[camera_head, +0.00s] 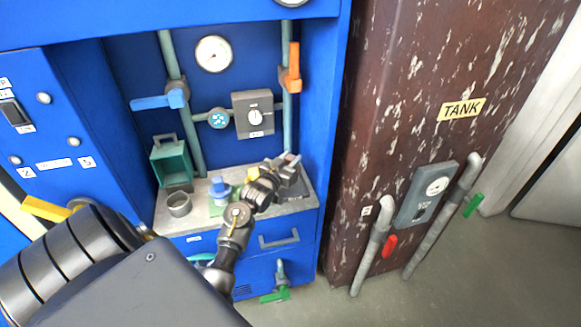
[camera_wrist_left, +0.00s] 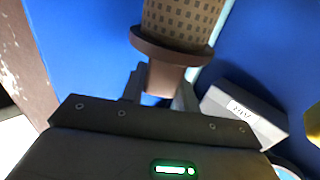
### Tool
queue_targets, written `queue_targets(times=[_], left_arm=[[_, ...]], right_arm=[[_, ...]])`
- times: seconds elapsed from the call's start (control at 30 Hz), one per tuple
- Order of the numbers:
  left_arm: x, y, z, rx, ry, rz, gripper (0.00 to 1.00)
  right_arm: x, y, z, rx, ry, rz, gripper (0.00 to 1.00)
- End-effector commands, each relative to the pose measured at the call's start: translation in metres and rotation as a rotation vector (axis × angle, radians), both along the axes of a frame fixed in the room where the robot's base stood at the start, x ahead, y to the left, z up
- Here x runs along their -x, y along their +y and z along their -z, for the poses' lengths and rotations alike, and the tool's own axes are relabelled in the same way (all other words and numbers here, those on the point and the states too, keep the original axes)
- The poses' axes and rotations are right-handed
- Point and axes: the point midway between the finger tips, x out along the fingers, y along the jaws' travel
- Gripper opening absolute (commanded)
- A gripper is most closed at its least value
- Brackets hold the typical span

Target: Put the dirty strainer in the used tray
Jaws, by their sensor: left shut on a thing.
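The strainer (camera_wrist_left: 182,22) is brown with a mesh pattern and a darker rim below, and its plain stem sits between the fingers of my left gripper (camera_wrist_left: 160,88). In the head view my left gripper (camera_head: 288,167) is over the right end of the grey counter, and the strainer is too small and covered to make out. A dark tray-like thing (camera_head: 297,191) lies under the gripper; I cannot tell whether it is the used tray. In the wrist view a grey box (camera_wrist_left: 245,112) with a white label, unreadable here, is at the right. My right gripper is not in view.
On the counter (camera_head: 200,224) stand a grey cup (camera_head: 179,205), a green container (camera_head: 171,161) and a blue-topped bottle (camera_head: 219,188). Pipes with a blue lever (camera_head: 160,101) and an orange lever (camera_head: 291,68) rise behind. The brown tank (camera_head: 400,60) closes off the right.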

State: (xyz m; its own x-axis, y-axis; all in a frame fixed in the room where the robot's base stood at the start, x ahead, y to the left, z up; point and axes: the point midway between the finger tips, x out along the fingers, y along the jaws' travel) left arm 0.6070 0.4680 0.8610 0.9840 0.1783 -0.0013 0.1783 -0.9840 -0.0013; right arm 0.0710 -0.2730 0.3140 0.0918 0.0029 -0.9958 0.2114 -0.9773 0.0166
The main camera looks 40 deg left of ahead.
Motion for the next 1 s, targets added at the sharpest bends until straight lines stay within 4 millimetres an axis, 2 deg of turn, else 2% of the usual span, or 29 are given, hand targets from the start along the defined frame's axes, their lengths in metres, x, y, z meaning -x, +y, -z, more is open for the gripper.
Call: queue_targets(times=[0.17, 0.37, 0.83, 0.87, 1.0], left_arm=[[-0.003, 0.003, 0.004, 0.0, -0.001, 0.0, 0.0], [-0.004, 0.004, 0.03, 0.002, 0.001, 0.0, 0.0], [-0.004, 0.004, 0.041, -0.001, -0.001, 0.0, 0.0], [-0.004, 0.004, 0.04, -0.001, -0.001, 0.0, 0.33], [-0.004, 0.004, 0.04, -0.001, -0.001, 0.0, 0.51]], right_arm=[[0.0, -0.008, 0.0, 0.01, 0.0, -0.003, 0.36], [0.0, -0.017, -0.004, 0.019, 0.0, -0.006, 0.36], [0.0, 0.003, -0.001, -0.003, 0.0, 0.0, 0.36], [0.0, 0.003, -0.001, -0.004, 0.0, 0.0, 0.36], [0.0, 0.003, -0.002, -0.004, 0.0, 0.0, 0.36]])
